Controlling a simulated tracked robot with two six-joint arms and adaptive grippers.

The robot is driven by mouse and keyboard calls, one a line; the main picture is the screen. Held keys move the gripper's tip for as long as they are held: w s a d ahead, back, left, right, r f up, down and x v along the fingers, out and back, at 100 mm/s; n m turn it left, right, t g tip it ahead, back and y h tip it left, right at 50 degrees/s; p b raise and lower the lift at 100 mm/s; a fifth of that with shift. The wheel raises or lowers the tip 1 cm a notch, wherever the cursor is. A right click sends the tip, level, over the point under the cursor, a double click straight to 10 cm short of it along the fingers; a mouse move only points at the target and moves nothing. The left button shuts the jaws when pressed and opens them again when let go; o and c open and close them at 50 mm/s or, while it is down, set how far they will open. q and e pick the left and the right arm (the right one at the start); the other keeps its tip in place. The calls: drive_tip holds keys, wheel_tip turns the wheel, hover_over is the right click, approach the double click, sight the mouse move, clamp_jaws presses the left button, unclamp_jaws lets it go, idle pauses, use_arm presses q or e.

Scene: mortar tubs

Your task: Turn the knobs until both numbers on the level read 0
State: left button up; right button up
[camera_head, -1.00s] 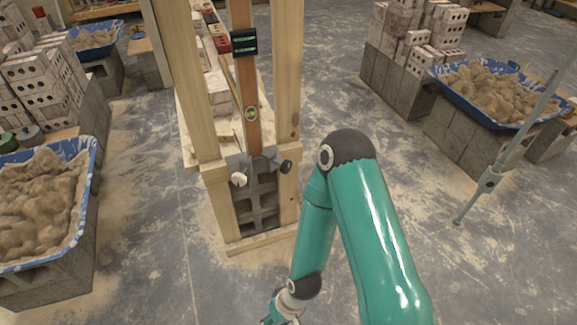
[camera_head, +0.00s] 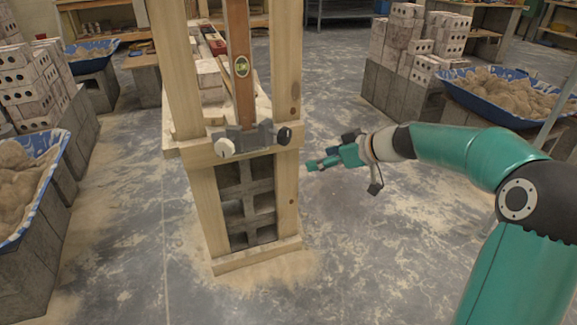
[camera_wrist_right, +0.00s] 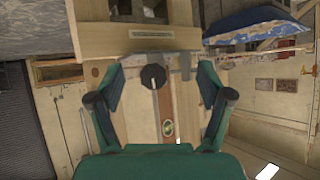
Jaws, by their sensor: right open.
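The wooden level (camera_head: 240,90) stands upright between two timber posts, its yellow-green bubble vial (camera_head: 241,67) showing. Its number display is outside the head view, so I cannot read the numbers. A clamp at its foot bears a white knob (camera_head: 224,147) on the left and a black knob (camera_head: 284,136) on the right. My right gripper (camera_head: 311,165) is open and empty, right of the frame and a little below the black knob. In the right wrist view the black knob (camera_wrist_right: 153,77) appears between the spread fingers (camera_wrist_right: 161,85), apart from them. The left gripper is not in view.
The timber frame's right post (camera_head: 287,205) stands close to my right gripper. Blue mortar tubs stand at the left (camera_head: 55,165) and right (camera_head: 505,88), on grey blocks. Stacked bricks (camera_head: 415,40) stand at the back right. Floor in front of the frame is clear.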

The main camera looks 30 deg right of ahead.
sight(287, 135)
wheel_tip(287, 135, up, 6)
drive_tip(key=s+d+r+n+t+b, duration=0.1)
drive_tip(key=s+d+n+t+b, duration=0.1)
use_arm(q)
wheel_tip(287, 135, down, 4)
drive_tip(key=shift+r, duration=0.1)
use_arm(e)
drive_tip(key=x, duration=1.7)
drive_tip(key=c, duration=1.1)
drive_tip(key=shift+s+d, duration=0.1)
drive_tip(key=shift+d, duration=0.45)
drive_tip(key=shift+c, duration=0.3)
drive_tip(key=shift+a+r, duration=0.1)
drive_tip(key=shift+a, duration=0.3)
drive_tip(key=shift+a+y, duration=0.15)
drive_tip(key=shift+y, duration=0.15)
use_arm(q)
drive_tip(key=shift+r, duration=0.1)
use_arm(e)
drive_tip(key=shift+r, duration=0.1)
